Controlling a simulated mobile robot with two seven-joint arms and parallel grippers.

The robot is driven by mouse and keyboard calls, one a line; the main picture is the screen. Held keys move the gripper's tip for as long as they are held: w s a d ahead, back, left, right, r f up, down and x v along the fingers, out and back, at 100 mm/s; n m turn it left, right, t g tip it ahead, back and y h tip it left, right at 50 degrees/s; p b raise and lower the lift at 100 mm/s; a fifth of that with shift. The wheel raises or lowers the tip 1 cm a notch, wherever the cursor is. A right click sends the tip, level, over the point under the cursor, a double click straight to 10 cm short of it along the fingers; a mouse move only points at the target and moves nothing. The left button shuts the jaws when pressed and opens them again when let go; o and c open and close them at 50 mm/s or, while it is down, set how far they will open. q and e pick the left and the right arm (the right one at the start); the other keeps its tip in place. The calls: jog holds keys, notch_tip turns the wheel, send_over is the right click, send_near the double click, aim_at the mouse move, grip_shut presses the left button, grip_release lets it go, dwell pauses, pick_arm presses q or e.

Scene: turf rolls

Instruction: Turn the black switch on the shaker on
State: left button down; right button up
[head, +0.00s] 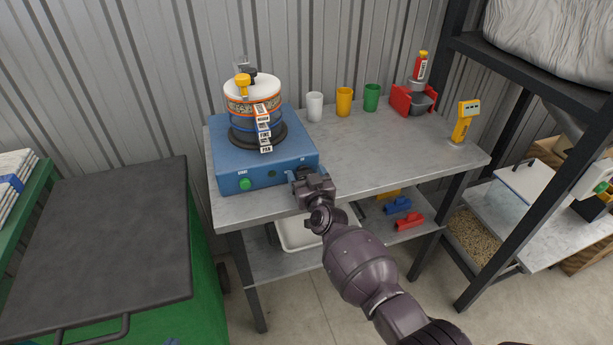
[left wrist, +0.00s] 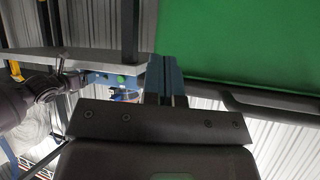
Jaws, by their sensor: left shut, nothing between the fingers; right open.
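The shaker is a blue box (head: 228,160) on the grey table, with a stack of sieves (head: 255,112) on top. Its front has a green button (head: 246,184) under a START label. I cannot make out the black switch; my right gripper covers the right end of the front. My right gripper (head: 298,176) is open, its tips at or close to that end; contact is unclear. My left gripper (left wrist: 166,75) shows in the left wrist view, shut and empty. That view is upside down and also shows the shaker front (left wrist: 103,77). The left gripper is outside the head view.
White (head: 314,107), yellow (head: 344,102) and green (head: 371,97) cups stand along the table's back. A red scoop holder (head: 402,101) and yellow device (head: 465,122) are at right. A dark-lidded green bin (head: 95,250) stands left. A black-framed shelf (head: 540,165) stands right.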

jog(key=shift+c, duration=0.2)
jog(key=c, duration=0.9)
jog(key=shift+f+m+b, duration=0.1)
jog(key=shift+m+b, duration=0.25)
jog(key=shift+m, duration=1.75)
jog(key=o, duration=0.9)
jog(key=shift+d, duration=0.1)
jog(key=shift+o, duration=0.2)
jog(key=p+v, duration=0.1)
jog(key=v, duration=0.9)
jog(key=shift+s+p, duration=0.35)
jog(key=shift+s, duration=0.05)
jog(key=shift+d, duration=0.1)
